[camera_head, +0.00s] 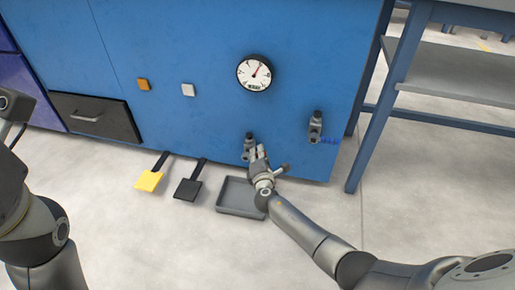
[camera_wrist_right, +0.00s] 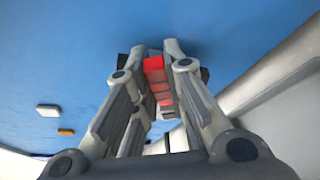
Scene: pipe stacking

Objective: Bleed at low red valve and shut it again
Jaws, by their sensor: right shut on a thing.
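The low red valve has a grey body (camera_head: 249,139) low on the blue cabinet front. Its red handle (camera_wrist_right: 154,72) shows between the fingers in the right wrist view. My right gripper (camera_head: 258,155) is at this valve in the head view and is shut on the red handle. The fingers cover most of the handle in the head view, so its angle is hard to tell there. A grey tray (camera_head: 224,206) lies on the floor below the valve. My left arm shows at the left edge, but its gripper is not in view.
A second valve (camera_head: 316,124) with a blue handle (camera_head: 329,141) sits to the right. A round gauge (camera_head: 254,73) is above. Yellow (camera_head: 149,181) and black (camera_head: 187,190) pedals stand left of the tray. A blue-framed shelf (camera_head: 450,72) stands at the right.

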